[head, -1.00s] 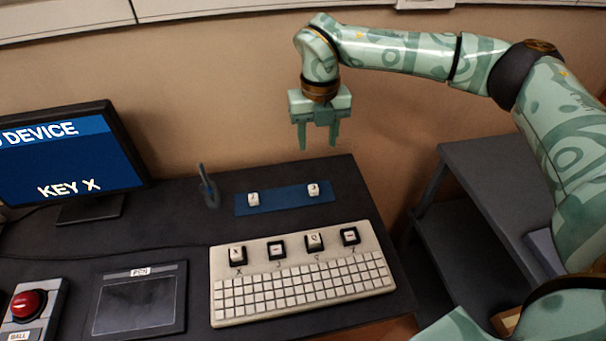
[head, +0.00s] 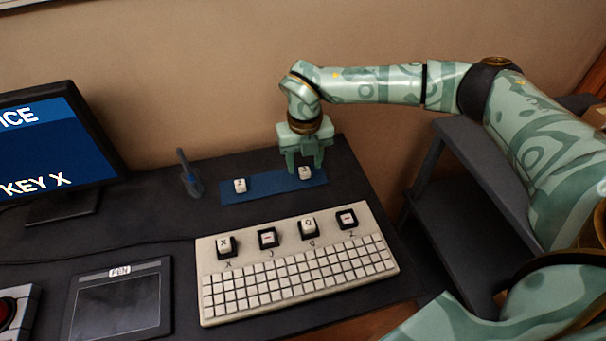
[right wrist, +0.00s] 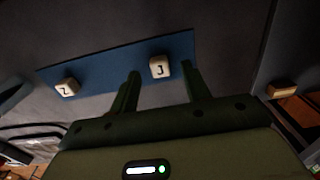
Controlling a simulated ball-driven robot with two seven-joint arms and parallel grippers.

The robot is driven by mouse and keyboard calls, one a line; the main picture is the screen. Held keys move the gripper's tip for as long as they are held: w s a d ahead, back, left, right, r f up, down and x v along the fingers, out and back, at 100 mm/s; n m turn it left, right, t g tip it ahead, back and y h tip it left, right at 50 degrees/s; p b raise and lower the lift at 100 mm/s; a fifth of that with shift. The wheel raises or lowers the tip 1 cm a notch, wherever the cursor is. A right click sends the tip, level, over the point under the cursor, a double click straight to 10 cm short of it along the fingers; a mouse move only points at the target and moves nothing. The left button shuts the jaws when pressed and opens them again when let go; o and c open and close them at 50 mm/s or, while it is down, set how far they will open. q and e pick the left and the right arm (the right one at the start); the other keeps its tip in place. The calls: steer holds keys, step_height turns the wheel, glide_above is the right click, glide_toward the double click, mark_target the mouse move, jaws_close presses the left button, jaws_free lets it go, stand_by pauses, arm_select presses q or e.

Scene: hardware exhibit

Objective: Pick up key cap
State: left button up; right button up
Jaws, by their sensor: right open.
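Two white key caps stand on the blue strip (head: 272,187) at the back of the desk. The right one, marked J (right wrist: 160,67), also shows in the head view (head: 305,173). The left one, marked Z (right wrist: 67,88), also shows in the head view (head: 240,186). My right gripper (head: 304,168) is open and points down over the strip's right end. In the right wrist view its fingers (right wrist: 160,72) stand either side of the J cap; I cannot tell whether they touch it. The left gripper is not in view.
The cream keyboard (head: 300,293) lies in front, with X and Q caps in two of its large sockets. A pen in a holder (head: 189,178), a tablet (head: 118,303) and a monitor reading KEY X (head: 60,150) stand to the left. Dark shelves (head: 450,215) are on the right.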

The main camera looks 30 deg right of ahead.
step_height(320, 180, down, 2)
steer(key=shift+f, duration=0.1)
steer(key=shift+r, duration=0.2)
steer(key=shift+c, duration=0.6)
jaws_close()
